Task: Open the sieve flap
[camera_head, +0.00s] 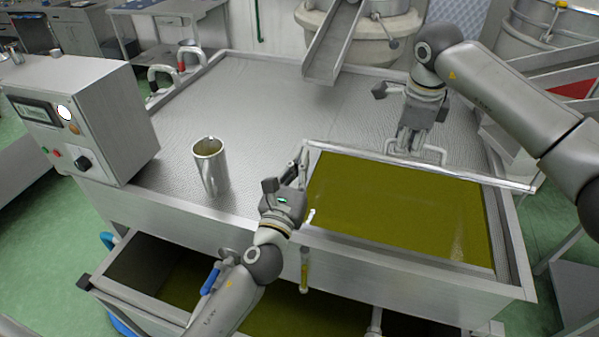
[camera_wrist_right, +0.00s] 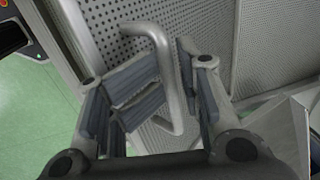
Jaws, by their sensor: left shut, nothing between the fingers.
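The sieve flap (camera_head: 478,176) stands raised, roughly on edge, along the far side of the open oil basin (camera_head: 512,262). In the right wrist view it is a perforated plate (camera_wrist_right: 113,42) with a bent metal handle (camera_wrist_right: 178,95). My right gripper (camera_head: 410,147) is behind the flap. In the wrist view its fingers (camera_wrist_right: 178,85) are on both sides of the handle, apparently shut on it; exact contact is partly hidden. My left gripper (camera_head: 298,166) is shut and empty, beside the flap's left end above the basin's left edge.
A metal jug (camera_head: 210,168) stands on the perforated deck (camera_head: 260,110), left of my left gripper. A control box (camera_head: 90,115) is at the left, a chute (camera_head: 333,45) at the back. Below the front is an open lower tank (camera_head: 130,270). The middle deck is clear.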

